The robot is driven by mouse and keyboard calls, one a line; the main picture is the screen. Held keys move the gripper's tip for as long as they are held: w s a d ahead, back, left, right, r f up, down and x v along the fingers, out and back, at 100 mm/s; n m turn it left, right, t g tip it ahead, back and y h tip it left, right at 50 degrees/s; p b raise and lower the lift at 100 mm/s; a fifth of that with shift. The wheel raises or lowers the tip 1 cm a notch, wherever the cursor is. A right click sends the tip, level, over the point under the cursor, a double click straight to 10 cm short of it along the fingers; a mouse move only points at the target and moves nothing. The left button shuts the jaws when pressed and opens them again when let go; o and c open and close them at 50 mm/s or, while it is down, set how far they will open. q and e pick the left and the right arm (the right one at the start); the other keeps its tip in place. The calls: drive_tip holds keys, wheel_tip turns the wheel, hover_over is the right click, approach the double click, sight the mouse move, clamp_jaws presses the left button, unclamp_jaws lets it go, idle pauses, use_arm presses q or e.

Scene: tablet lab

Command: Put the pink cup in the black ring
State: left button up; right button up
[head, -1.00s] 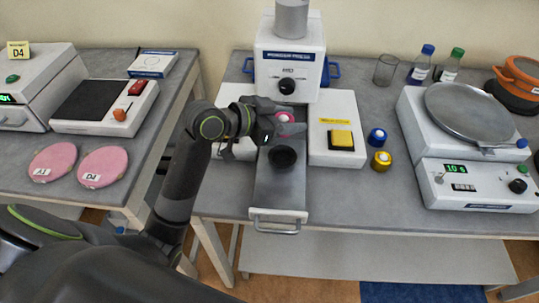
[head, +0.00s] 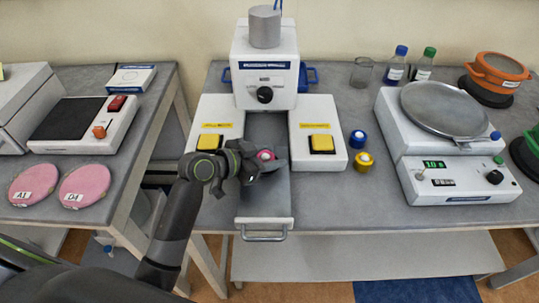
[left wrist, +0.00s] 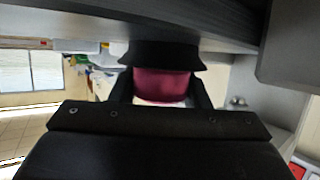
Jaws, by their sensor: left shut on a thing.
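The pink cup (head: 266,155) is between the fingers of my left gripper (head: 268,167), over the pulled-out grey tray of the press. In the left wrist view the cup (left wrist: 160,85) shows dark pink between the two black fingers. The black ring (left wrist: 162,54) lies right against the cup's end there, on the tray side. The cup's end seems to meet or enter the ring; I cannot tell how deep it sits. In the head view my gripper hides the ring. My right gripper is not in view.
The white press (head: 265,70) stands behind the tray (head: 264,205), with yellow-button blocks (head: 211,115) (head: 317,140) on both sides. Blue (head: 357,139) and yellow (head: 363,161) caps stand to the right. A scale (head: 455,180) is farther right.

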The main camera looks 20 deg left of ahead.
use_arm(q)
drive_tip(key=shift+f, duration=0.35)
drive_tip(key=o, duration=1)
drive_tip(key=shift+r, duration=0.1)
drive_tip(key=shift+r, duration=0.45)
drive_tip(key=b+v, duration=0.1)
drive_tip(key=v, duration=1.1)
drive_tip(key=shift+f, duration=0.1)
